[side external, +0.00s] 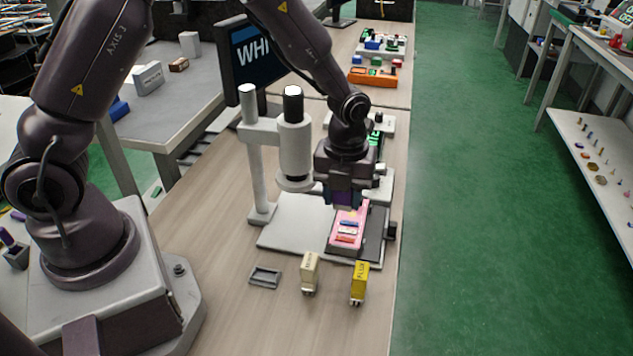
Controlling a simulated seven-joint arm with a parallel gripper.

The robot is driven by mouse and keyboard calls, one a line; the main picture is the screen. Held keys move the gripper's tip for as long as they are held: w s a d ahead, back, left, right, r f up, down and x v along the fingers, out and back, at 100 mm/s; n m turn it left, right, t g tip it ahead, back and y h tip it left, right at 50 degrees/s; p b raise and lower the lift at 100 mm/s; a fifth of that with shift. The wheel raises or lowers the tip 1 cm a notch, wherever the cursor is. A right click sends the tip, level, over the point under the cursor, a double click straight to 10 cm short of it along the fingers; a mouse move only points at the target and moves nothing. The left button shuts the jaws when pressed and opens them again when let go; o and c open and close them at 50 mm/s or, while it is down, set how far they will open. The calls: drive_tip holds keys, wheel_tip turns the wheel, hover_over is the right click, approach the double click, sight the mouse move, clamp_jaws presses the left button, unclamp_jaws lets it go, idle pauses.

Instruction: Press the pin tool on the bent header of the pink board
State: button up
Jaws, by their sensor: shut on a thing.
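The pink board (345,238) lies in a dark holder (374,240) at the right side of the workbench, with blue, white and orange parts on it. My gripper (345,204) is over the far end of the board, pointing down. It is shut on a purple piece (344,198), which I take to be the pin tool; only a little of it shows. The tool's tip and the bent header are hidden or too small to make out. I cannot tell whether the tool touches the board.
A microscope-like stand (294,150) rises just left of my gripper on a pale base plate (290,228). The bench's right edge is close to the holder.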

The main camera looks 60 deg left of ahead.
sight(347, 230)
drive_tip(key=shift+w+f, duration=0.1)
drive_tip(key=shift+w, duration=0.75)
drive_tip(key=shift+f, duration=2.7)
drive_tip(key=shift+a+f, duration=0.1)
drive_tip(key=shift+f, duration=0.5)
wheel_tip(347, 230, up, 7)
drive_tip(key=shift+r, duration=0.15)
idle(0.4)
